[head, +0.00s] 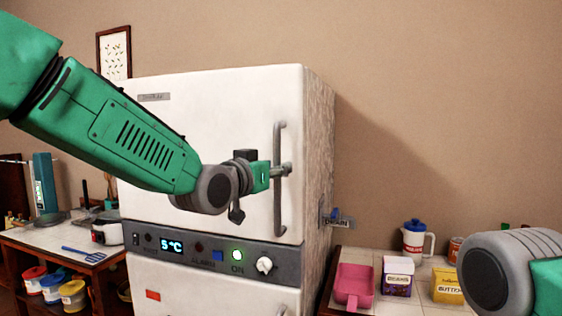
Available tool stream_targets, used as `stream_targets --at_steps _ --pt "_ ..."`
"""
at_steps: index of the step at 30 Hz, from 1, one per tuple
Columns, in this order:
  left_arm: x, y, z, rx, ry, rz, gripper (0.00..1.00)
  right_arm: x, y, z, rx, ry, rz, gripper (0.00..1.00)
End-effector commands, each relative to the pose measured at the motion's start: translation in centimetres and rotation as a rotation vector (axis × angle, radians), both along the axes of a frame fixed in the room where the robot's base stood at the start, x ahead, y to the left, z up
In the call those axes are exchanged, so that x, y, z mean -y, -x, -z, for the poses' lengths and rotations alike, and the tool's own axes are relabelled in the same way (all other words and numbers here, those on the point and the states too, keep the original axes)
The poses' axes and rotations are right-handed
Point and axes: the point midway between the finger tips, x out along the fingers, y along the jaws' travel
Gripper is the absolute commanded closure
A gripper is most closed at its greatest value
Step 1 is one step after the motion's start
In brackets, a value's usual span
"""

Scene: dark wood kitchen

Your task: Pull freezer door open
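The freezer is a white two-door unit, and its upper door (215,115) looks closed. A grey vertical bar handle (280,215) runs along the right side of that door. My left arm reaches in from the left across the door. My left gripper (283,171) is at the middle height of the handle and overlaps it in the picture. The fingers are small and seen nearly end-on, so I cannot tell whether they are closed around the bar. Of my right arm only a grey and green link shows at the lower right; its gripper is out of view.
A control panel (185,247) with a 5°C display sits below the upper door. A right-hand counter holds a pink dustpan (354,284), small boxes (398,275) and a white jug (414,241). A left-hand table (50,238) holds a blue spatula (84,254). Bare wall is right of the freezer.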

Motion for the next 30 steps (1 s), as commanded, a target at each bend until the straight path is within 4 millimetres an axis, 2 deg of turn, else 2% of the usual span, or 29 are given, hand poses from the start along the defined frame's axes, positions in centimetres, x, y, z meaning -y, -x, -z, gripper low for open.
stream_targets --at_steps 6,17,18,20,30 --pt "1.0 -2.0 0.0 0.0 0.001 0.0 0.64 0.0 0.0 -0.7 0.0 0.0 -0.001 0.6" --pt "1.4 -2.3 0.1 -0.001 -0.002 0.0 0.64 0.0 0.0 -0.7 0.0 0.0 -0.001 0.6" --pt "1.4 -2.3 0.1 -0.001 -0.002 0.0 0.78 0.0 0.0 -0.7 0.0 0.0 -0.001 0.6" --pt "1.4 -2.3 0.1 -0.001 -0.002 0.0 0.99 0.0 0.0 -0.7 0.0 0.0 -0.001 0.6" --pt "1.1 -2.2 0.0 0.0 0.0 0.003 1.0 0.0 0.0 -0.6 0.0 0.0 0.0 0.6"
